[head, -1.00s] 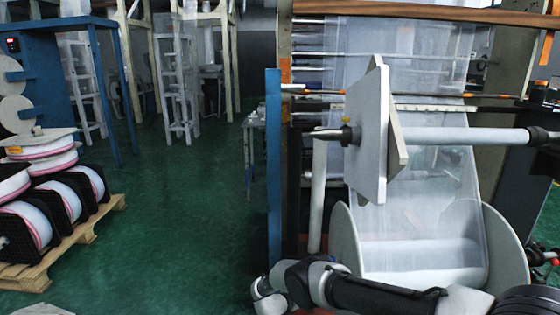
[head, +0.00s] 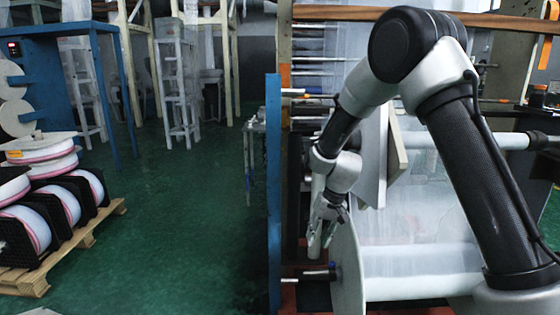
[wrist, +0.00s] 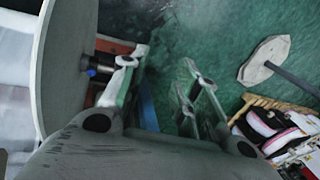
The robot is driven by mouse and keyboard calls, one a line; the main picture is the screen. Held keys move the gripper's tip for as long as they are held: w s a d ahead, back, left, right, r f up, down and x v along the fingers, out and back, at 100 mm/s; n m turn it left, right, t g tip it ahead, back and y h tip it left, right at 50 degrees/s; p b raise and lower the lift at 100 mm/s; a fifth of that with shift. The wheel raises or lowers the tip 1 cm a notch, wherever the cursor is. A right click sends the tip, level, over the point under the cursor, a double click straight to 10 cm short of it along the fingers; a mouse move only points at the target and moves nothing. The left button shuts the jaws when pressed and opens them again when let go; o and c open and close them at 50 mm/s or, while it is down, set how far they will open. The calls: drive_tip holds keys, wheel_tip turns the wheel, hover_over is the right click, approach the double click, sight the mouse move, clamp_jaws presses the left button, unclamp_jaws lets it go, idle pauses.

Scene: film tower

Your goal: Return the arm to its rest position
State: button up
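My arm (head: 465,170) rises at the right of the head view, bends at the top and comes down to the left. My gripper (head: 320,242) hangs beside the left flange (head: 347,272) of the film roll, above the dark spindle end (head: 312,276). The flange (wrist: 68,60) stands close on the left there, with the blue-tipped spindle end (wrist: 92,68) near the left finger. Whether they touch is unclear.
A blue post (head: 273,190) stands just left of my gripper. A white plate (head: 373,155) on the upper shaft is partly hidden behind my arm. A wooden pallet (head: 85,240) with several reels lies at the far left. Green floor between pallet and post is clear.

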drive_tip(key=s+d+r+t+h, duration=0.1)
drive_tip(key=s+d+r+t, duration=0.1)
drive_tip(key=s+d+r, duration=1)
drive_tip(key=s+d+r+t+h, duration=0.1)
drive_tip(key=s+d+r+t, duration=0.1)
drive_tip(key=s+d+r, duration=1)
drive_tip(key=s+r, duration=0.2)
drive_tip(key=s, duration=0.4)
drive_tip(key=shift+d+m+h, duration=0.3)
drive_tip(key=shift+m+h, duration=0.1)
